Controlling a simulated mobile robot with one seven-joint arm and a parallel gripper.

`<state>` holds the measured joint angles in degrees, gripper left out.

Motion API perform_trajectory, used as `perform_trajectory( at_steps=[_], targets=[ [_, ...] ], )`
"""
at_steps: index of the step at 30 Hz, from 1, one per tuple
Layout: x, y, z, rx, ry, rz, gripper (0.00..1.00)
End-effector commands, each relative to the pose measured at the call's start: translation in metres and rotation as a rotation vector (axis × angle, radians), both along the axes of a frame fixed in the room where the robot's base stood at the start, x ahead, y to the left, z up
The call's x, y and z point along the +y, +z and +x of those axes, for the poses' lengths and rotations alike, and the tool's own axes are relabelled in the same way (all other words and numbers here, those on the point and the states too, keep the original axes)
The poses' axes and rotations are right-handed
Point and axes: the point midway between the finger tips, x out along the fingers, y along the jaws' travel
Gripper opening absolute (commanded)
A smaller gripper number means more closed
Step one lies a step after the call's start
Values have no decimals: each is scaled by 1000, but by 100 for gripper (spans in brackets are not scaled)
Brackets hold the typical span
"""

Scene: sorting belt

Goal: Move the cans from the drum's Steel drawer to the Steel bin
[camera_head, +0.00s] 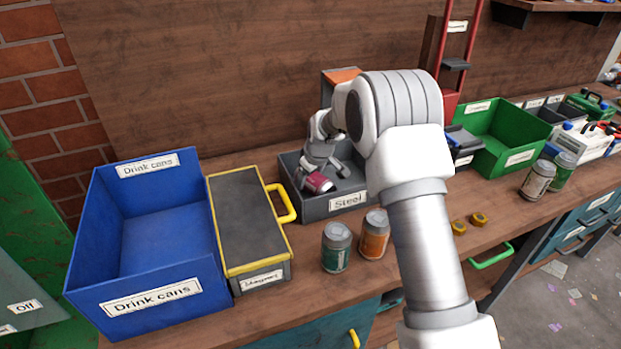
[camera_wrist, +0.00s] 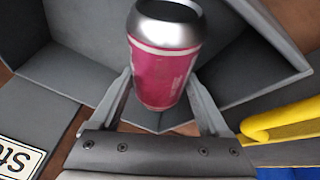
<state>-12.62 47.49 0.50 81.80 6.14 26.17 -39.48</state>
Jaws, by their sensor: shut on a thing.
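A crimson can with a silver end (camera_head: 319,183) is held between the two fingers of my gripper (camera_head: 325,172). In the wrist view the can (camera_wrist: 165,65) fills the space between the fingertips (camera_wrist: 163,88). The grey Steel bin (camera_head: 347,203) stands on the bench, and the gripper with the can is over its opening, near the front wall. The bin's grey walls (camera_wrist: 60,72) surround the can in the wrist view. I cannot tell whether the can touches the bin. My arm hides part of the bin's right side. I cannot make out the drum's Steel drawer.
A green can (camera_head: 336,248) and an orange can (camera_head: 374,235) stand in front of the bin. A lidded box with a yellow handle (camera_head: 247,220) and the blue Drink cans bin (camera_head: 160,235) are to the left. Two cans (camera_head: 538,180) and a green bin (camera_head: 497,140) are right.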

Motion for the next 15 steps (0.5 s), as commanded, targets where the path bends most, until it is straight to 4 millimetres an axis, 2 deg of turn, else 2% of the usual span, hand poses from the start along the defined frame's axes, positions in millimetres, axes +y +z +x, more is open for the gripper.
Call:
perform_trajectory(
  at_steps=[15],
  targets=[
    [0,-10,0,-2,1,0,27]
  ],
)
